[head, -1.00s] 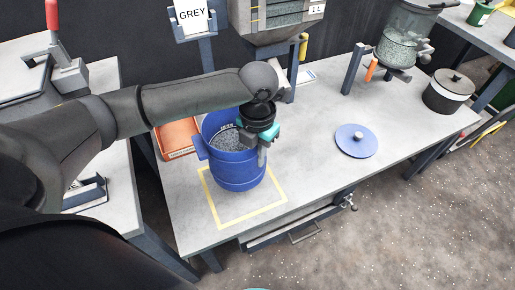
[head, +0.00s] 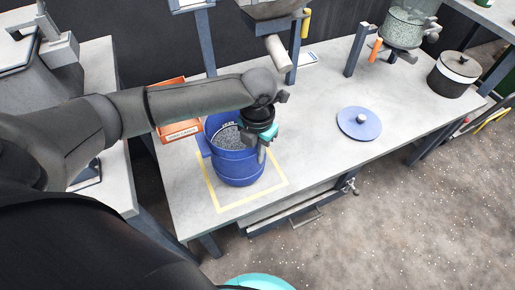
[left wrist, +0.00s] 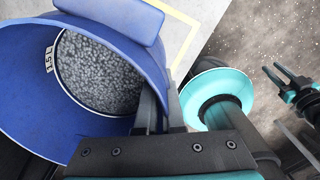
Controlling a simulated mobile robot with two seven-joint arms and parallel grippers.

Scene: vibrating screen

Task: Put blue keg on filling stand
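The blue keg (head: 238,168) is upright, open at the top and partly filled with grey granules. It appears over or inside the yellow outline on the table; whether its base touches the table is unclear. My left gripper (head: 263,146) is shut on the keg's right rim. In the left wrist view its fingers (left wrist: 160,108) pinch the wall of the keg (left wrist: 120,30), marked 1.5 L. My right gripper (left wrist: 277,76) shows in the left wrist view, empty, its fingers apart. I cannot tell which fixture is the filling stand; a hopper spout (head: 278,48) hangs behind the keg.
A blue round lid (head: 359,124) lies right of the keg. An orange tray (head: 178,131) is close behind on the left. A dark lidded pot (head: 454,75) stands far right, near a glass hopper (head: 404,28). The table between keg and lid is clear.

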